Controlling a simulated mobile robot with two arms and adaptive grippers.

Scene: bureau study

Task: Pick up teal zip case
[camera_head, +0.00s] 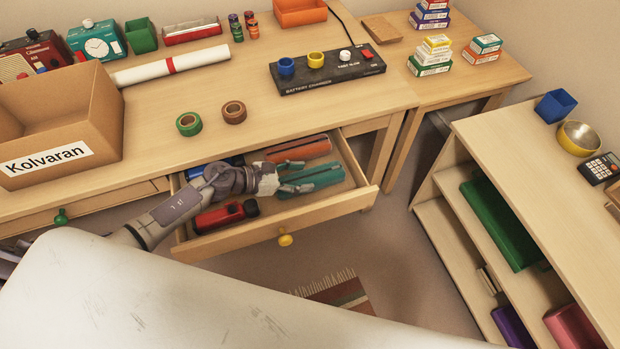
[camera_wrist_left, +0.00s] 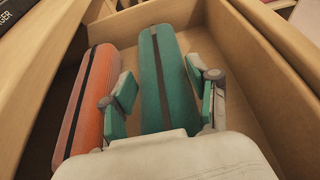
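The teal zip case (camera_head: 322,176) lies in the open drawer (camera_head: 345,198), toward its right end. In the left wrist view the teal zip case (camera_wrist_left: 162,70) is long, with a dark zip strip along its top. My left gripper (camera_head: 296,178) reaches into the drawer at the near end of the case. In the left wrist view its two fingers (camera_wrist_left: 165,98) are apart, one on each side of the case. I cannot tell whether they touch it. The palm hides the near end. My right gripper is not in view.
An orange case (camera_head: 298,149) lies beside the teal one, close to a finger in the left wrist view (camera_wrist_left: 92,95). The drawer walls are close around. A cardboard box (camera_head: 105,125) stands on the desk.

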